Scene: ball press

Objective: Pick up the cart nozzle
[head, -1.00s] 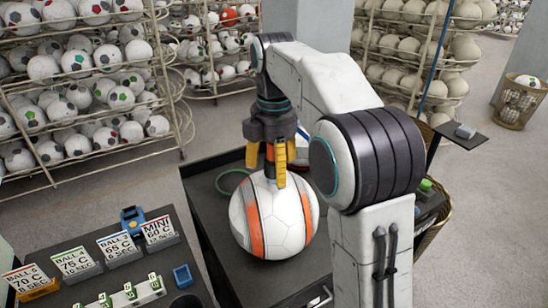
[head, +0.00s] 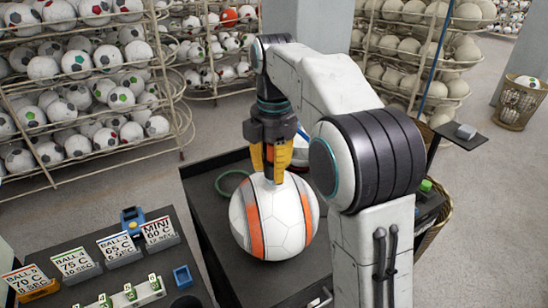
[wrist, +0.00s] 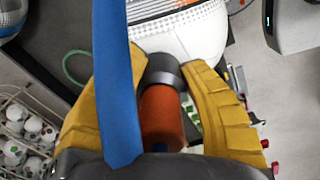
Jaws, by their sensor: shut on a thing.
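The cart nozzle (wrist: 162,115), an orange-brown cylinder with a dark grey collar, sits between my yellow fingers in the wrist view. My gripper (head: 268,165) is shut on it just above the top of a white ball with orange stripes (head: 280,230) on the dark cart (head: 210,190). In the head view the fingers mostly hide the nozzle. I cannot tell whether its tip touches the ball. The ball also shows at the top of the wrist view (wrist: 180,35). A blue hose (wrist: 115,80) runs close in front of the wrist camera.
A dark table (head: 95,265) with temperature signs (head: 120,245) and a blue device (head: 132,220) stands at the lower left. Ball racks (head: 75,90) line the back. A small dark shelf (head: 480,138) stands at the right. Grey floor is free between the cart and racks.

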